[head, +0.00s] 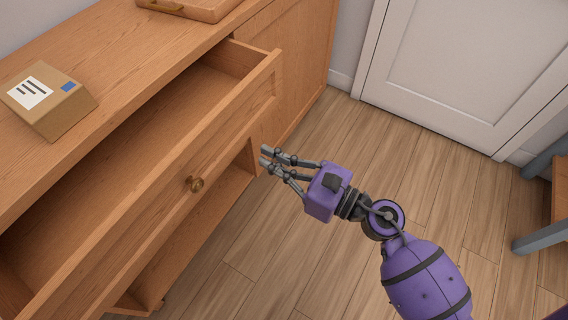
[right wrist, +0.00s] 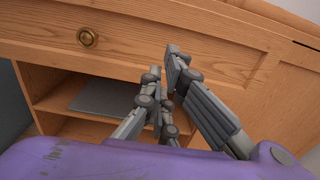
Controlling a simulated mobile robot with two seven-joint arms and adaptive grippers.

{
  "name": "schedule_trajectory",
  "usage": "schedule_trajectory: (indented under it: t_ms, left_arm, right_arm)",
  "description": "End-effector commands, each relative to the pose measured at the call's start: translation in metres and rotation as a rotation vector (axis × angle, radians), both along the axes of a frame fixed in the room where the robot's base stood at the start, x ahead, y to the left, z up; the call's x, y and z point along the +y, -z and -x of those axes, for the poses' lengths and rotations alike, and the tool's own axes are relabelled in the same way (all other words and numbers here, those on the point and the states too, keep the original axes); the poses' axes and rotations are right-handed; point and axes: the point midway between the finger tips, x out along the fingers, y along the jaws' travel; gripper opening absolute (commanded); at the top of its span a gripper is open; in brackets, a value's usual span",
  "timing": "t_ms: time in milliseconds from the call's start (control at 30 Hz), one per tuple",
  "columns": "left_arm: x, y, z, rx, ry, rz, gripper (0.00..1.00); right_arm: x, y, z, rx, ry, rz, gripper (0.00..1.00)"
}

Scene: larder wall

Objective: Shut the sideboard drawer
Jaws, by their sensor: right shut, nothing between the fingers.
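The wooden sideboard drawer (head: 218,142) stands pulled out from the sideboard (head: 283,62), and its inside looks empty where it shows. A round brass knob (head: 195,184) sits on its front; it also shows at the upper left of the right wrist view (right wrist: 87,38). My right gripper (head: 264,156) is shut and empty, in front of the drawer front, to the right of the knob in the head view. In the right wrist view its fingers (right wrist: 165,75) point at the drawer front; I cannot tell whether they touch it. My left gripper is not in view.
A cardboard parcel (head: 50,100) and a wooden tray (head: 190,8) with a brass handle lie on the sideboard top. An open shelf space with a grey flat item (right wrist: 105,98) is under the drawer. A white door (head: 470,60) and grey-legged furniture (head: 540,232) stand right. Floor between is clear.

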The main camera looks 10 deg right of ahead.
Motion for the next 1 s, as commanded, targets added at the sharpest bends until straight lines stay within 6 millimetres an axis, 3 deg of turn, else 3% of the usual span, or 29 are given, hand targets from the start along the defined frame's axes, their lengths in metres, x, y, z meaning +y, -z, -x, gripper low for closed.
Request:
schedule_trajectory:
  t_ms: [200, 400, 1000]
  left_arm:
    - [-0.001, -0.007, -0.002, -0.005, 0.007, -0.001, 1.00]
    - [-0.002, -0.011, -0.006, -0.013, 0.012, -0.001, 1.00]
    - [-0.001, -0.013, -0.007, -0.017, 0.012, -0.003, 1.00]
  right_arm:
    - [0.038, -0.003, -0.030, -0.002, 0.000, -0.004, 0.00]
    - [0.060, -0.001, -0.047, 0.001, 0.001, -0.004, 0.00]
    - [0.070, 0.000, -0.055, 0.002, 0.001, -0.003, 0.00]
